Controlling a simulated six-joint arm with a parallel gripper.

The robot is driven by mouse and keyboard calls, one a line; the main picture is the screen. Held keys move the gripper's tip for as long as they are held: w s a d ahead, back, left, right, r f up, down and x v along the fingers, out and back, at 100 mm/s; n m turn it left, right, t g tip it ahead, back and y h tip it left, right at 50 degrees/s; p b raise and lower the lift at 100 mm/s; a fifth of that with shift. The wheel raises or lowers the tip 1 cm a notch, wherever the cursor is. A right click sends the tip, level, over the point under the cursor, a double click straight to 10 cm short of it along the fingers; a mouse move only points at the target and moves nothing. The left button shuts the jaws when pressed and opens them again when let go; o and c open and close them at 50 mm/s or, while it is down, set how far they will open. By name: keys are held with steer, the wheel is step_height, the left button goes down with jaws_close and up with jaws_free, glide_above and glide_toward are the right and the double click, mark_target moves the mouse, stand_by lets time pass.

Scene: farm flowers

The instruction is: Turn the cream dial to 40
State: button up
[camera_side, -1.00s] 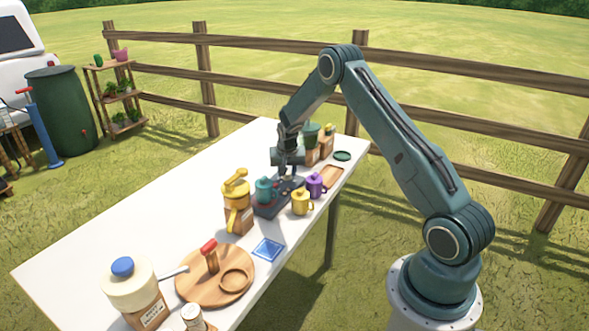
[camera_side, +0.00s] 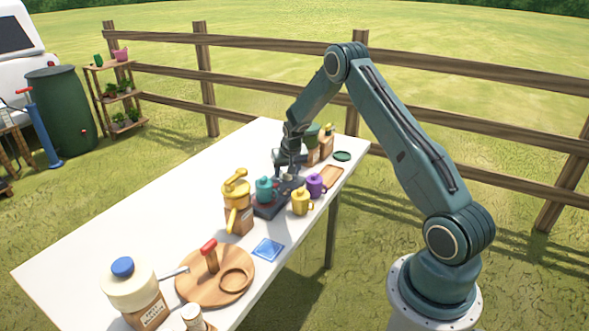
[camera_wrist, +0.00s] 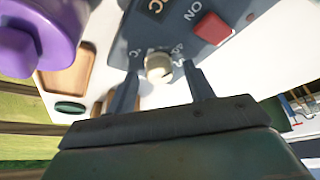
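The cream dial (camera_wrist: 159,67) sits on the face of a dark grey hot plate (camera_wrist: 208,38), which also carries a red switch. In the wrist view my gripper (camera_wrist: 162,70) is open, one finger on each side of the dial, with a gap showing on both sides. Markings around the dial are partly legible, but its setting cannot be read. In the side view my gripper (camera_side: 287,172) is low at the far end of the hot plate (camera_side: 268,208). A teal pot (camera_side: 265,189) stands on the plate's near end.
A purple mug (camera_side: 316,184) and a yellow mug (camera_side: 301,203) stand close on the right of the plate. Brown bottles (camera_side: 326,146) stand behind. The table's left side (camera_side: 170,187) is clear.

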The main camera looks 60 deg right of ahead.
steer(key=shift+r, duration=0.15)
steer(key=v, duration=1.3)
steer(key=shift+r, duration=0.3)
steer(key=shift+a, duration=0.1)
steer(key=s+a+r+n+t+y, duration=0.1)
steer(key=s+a+r+n, duration=0.1)
steer(key=s+a+r, duration=0.5)
steer(key=s+a+r+n, duration=0.2)
steer(key=s+a+r, duration=0.2)
steer(key=a+r, duration=0.6)
steer(key=s+a+n+y, duration=0.1)
steer(key=s+a+n, duration=0.1)
steer(key=s+a, duration=0.3)
steer(key=s+a+n+t+y, duration=0.1)
steer(key=s+a, duration=0.5)
steer(key=s, duration=0.7)
steer(key=shift+a+n, duration=0.2)
steer(key=shift+n, duration=0.7)
